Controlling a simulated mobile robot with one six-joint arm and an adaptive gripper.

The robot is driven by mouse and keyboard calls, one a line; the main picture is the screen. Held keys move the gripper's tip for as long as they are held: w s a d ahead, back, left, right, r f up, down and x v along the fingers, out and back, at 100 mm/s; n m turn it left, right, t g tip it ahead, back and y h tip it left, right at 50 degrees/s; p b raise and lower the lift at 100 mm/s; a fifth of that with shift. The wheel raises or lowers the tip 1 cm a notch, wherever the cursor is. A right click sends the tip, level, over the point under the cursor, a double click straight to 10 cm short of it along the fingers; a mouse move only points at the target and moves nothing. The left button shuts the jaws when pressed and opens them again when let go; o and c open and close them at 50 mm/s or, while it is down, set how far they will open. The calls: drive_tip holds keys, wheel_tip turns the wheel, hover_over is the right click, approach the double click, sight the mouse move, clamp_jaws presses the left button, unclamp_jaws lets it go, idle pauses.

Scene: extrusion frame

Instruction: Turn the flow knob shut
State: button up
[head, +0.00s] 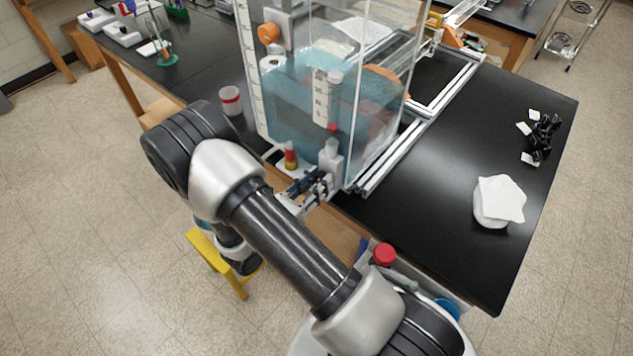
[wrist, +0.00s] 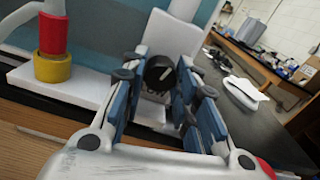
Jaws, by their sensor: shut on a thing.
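The flow knob (wrist: 160,73) is a round black knob with a white pointer line, on a white valve body (wrist: 172,38) at the lower front of the clear water tank (head: 385,110). In the wrist view the pointer line is tilted off upright. My gripper (head: 312,190) is shut on the knob, with one blue-padded finger on each side of it. The fingers hide the knob's sides, and in the head view the gripper hides most of the knob.
A red and yellow fitting (wrist: 53,45) stands on the white base left of the knob. A flow tube with a scale (head: 321,97) rises above the valve. A white cloth pile (head: 499,201) and black clips (head: 541,136) lie on the black bench to the right.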

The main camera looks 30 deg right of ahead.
drive_tip(key=shift+c, duration=0.9)
drive_tip(key=shift+m+b, duration=5.5)
drive_tip(key=shift+m, duration=1.8)
drive_tip(key=shift+w, duration=0.1)
drive_tip(key=o, duration=1.1)
drive_tip(key=shift+c, duration=0.2)
